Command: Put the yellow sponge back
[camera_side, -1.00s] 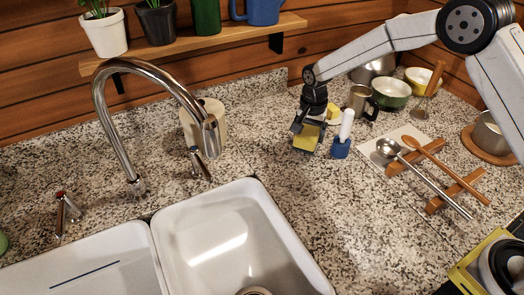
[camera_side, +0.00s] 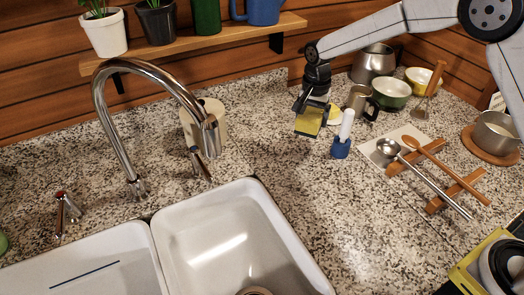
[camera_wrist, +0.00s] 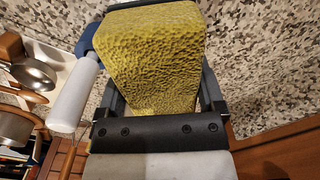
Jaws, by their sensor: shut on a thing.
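The yellow sponge (camera_side: 308,122) is held between the jaws of my gripper (camera_side: 311,106), which is shut on it. It appears to be above the granite counter, left of the blue brush holder. In the wrist view, the sponge (camera_wrist: 150,55) fills the upper middle, with a gripper finger (camera_wrist: 208,92) along each side. A small yellow thing (camera_side: 334,115) shows on the counter just behind and right of the gripper. It is partly hidden and I cannot tell what it is.
A blue holder (camera_side: 340,150) with a white-handled brush (camera_side: 347,124) stands close to the right. A metal mug (camera_side: 359,100) and green bowl (camera_side: 391,94) are behind it. A ladle and wooden spoon lie further right. The faucet (camera_side: 107,120) and sink (camera_side: 228,240) are left and front.

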